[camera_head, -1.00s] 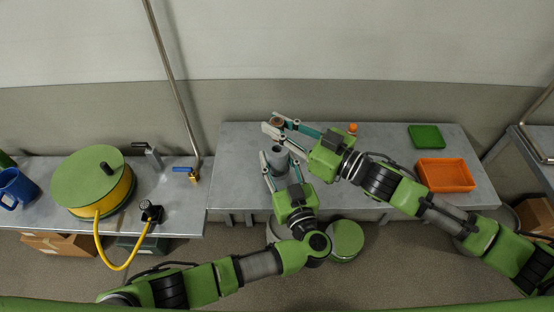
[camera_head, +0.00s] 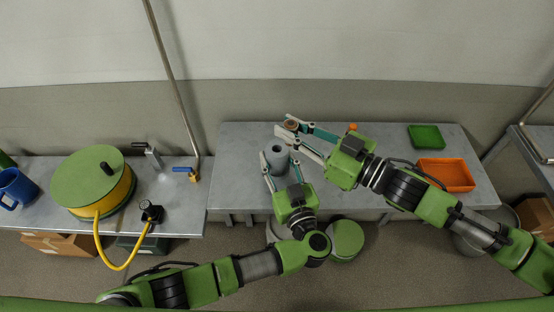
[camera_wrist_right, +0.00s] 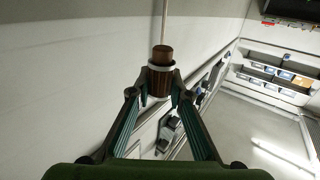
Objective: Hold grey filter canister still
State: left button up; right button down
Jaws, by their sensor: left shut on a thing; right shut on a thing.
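The grey filter canister (camera_head: 276,162), a cylinder with a dark opening on top, stands on the grey bench in the head view. My left gripper (camera_head: 281,169) is shut on it, with a finger on either side. My right gripper (camera_head: 288,129) is shut on a brown ribbed cylinder (camera_head: 291,124) with a pale ring, held beyond and slightly right of the canister in the picture. In the right wrist view the brown cylinder (camera_wrist_right: 160,82) stands between the fingertips of this gripper (camera_wrist_right: 160,97). The canister cannot be made out in the right wrist view.
An orange tray (camera_head: 446,188), a green tray (camera_head: 426,136) and a small orange thing (camera_head: 353,127) are on the bench's right part. On the left bench are a green-topped yellow hose reel (camera_head: 92,178) and a blue mug (camera_head: 14,186). The bench left of the canister is clear.

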pick_arm(q)
jog(key=shift+f, duration=0.35)
pick_arm(e)
jog(key=shift+s+d+r, duration=0.7)
jog(key=shift+s+d, duration=0.1)
jog(key=shift+s, duration=0.2)
pick_arm(q)
jog(key=o, duration=1.1)
jog(key=shift+o, duration=1.3)
jog(key=shift+w+r, duration=0.1)
pick_arm(e)
jog(key=shift+w, duration=0.15)
pick_arm(q)
jog(key=shift+b+v, duration=0.35)
jog(key=shift+v, duration=4.15)
pick_arm(e)
jog(key=shift+f, duration=0.4)
